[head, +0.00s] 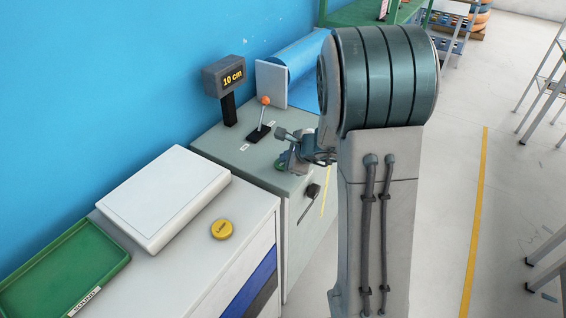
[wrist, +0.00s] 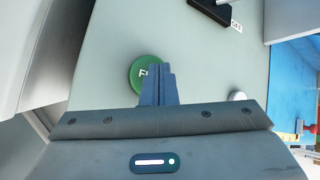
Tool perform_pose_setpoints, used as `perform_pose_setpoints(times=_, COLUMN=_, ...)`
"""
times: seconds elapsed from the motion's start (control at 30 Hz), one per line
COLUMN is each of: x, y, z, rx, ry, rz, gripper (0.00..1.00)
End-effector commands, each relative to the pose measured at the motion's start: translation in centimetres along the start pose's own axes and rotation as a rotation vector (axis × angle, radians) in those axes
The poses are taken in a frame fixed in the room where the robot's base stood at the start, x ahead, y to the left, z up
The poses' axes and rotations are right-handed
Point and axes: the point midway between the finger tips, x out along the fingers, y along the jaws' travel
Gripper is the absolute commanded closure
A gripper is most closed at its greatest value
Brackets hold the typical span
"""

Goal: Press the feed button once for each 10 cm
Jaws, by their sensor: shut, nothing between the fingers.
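The green feed button (wrist: 142,72) lies on the grey machine top in the wrist view, its lettering partly covered. My gripper (wrist: 160,70) is shut and empty, with its fingertips over the right part of the button. I cannot tell whether they touch it. In the head view my gripper (head: 292,160) is small and partly hidden by my arm, above the grey machine (head: 225,145). The display (head: 224,76) on its post reads "10 cm". A blue roll (head: 300,55) sits at the back of the machine.
An orange-knobbed lever (head: 262,115) stands beside my gripper on the machine. A white slab (head: 165,195), a yellow round item (head: 222,229) and a green tray (head: 70,265) lie on the left cabinet. Open floor is at right.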

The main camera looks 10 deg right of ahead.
Motion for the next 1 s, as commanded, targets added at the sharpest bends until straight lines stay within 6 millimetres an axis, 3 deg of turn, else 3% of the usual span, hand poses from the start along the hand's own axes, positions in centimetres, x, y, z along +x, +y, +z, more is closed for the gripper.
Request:
perform_pose_setpoints(times=0.47, x=0.1, y=0.1, z=-0.1, rx=0.0, ry=0.001, rz=0.001, gripper=1.0)
perform_pose_setpoints(times=1.0, x=-1.2, y=-0.8, z=0.8, rx=0.0, ry=0.001, rz=0.0, gripper=1.0)
